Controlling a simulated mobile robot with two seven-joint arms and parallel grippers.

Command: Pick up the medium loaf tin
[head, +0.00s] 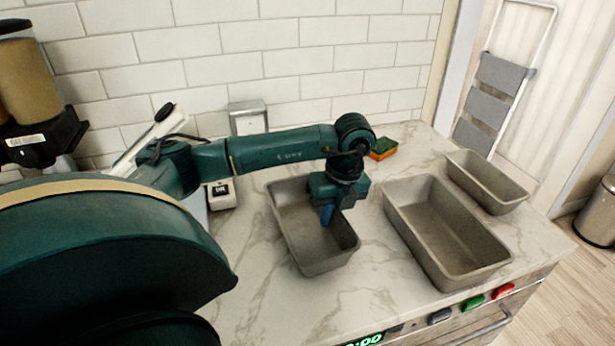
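Three grey metal loaf tins stand on the marble counter. The medium loaf tin (289,237) is the left one. The largest tin (412,236) is in the middle, and the smallest tin (474,183) is at the right, farther back. All three are upright and look empty. My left gripper (327,215) points down over the medium tin, near its right long wall, and hides part of that wall and the inside. Its blue fingers are small and partly overlapped, so I cannot tell their opening or whether they touch the tin. My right gripper is out of view.
A green and orange sponge (383,149) lies behind the tins. A small white-and-black timer-like box (221,194) stands left of the medium tin. A dispenser (36,95) stands at the far left. The tiled wall (230,55) bounds the counter (345,290) behind.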

